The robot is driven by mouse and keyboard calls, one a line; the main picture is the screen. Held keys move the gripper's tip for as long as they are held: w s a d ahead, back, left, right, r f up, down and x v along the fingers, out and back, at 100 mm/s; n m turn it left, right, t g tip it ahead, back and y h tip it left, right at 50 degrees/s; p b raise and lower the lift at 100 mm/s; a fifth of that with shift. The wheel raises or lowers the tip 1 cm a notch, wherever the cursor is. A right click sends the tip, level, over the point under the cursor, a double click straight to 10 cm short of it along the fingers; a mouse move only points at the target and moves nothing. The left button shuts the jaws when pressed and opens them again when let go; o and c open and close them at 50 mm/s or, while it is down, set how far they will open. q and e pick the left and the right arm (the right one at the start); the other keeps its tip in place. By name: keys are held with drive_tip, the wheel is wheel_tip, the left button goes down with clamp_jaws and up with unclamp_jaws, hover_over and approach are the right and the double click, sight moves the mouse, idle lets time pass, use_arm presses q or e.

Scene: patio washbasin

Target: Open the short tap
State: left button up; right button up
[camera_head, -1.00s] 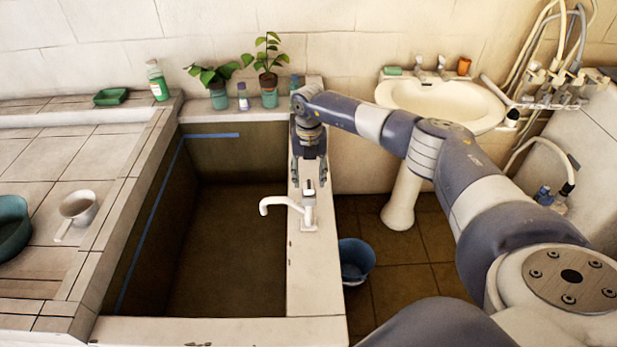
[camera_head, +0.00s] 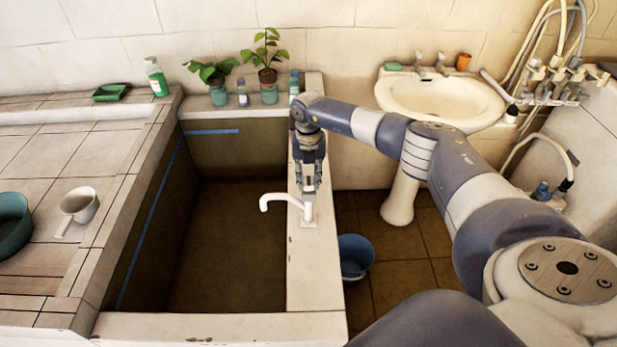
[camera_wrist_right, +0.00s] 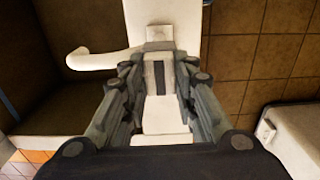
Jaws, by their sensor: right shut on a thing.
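The short white tap (camera_head: 284,199) stands on the pale ledge at the right side of the basin. Its spout points left over the basin. My right gripper (camera_head: 308,187) comes down from above, just behind the spout, and is shut on the tap's lever. In the right wrist view, the spout (camera_wrist_right: 92,62) shows at the upper left. The lever (camera_wrist_right: 160,77) lies between the two fingers of my right gripper (camera_wrist_right: 160,85). The fingers hide part of the lever. My left gripper is in neither view.
The deep basin (camera_head: 235,250) is empty and open at left. A blue bucket (camera_head: 355,257) stands on the floor at right. Potted plants (camera_head: 268,75) and bottles line the back ledge. A white sink (camera_head: 440,100) is at the back right.

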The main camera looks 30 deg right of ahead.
drive_tip(key=shift+n+b, duration=0.45)
drive_tip(key=shift+n, duration=0.35)
drive_tip(key=n+b, duration=0.4)
drive_tip(key=n, duration=0.1)
drive_tip(key=shift+f, duration=0.1)
drive_tip(key=n+b, duration=0.3)
drive_tip(key=n, duration=0.2)
drive_tip(key=shift+n, duration=0.4)
drive_tip(key=n+b, duration=0.1)
drive_tip(key=n, duration=0.2)
use_arm(q)
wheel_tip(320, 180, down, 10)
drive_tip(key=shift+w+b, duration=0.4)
drive_tip(key=shift+b, duration=0.05)
use_arm(e)
drive_tip(key=shift+r+n, duration=0.2)
drive_tip(key=shift+n, duration=1)
drive_tip(key=o, duration=1)
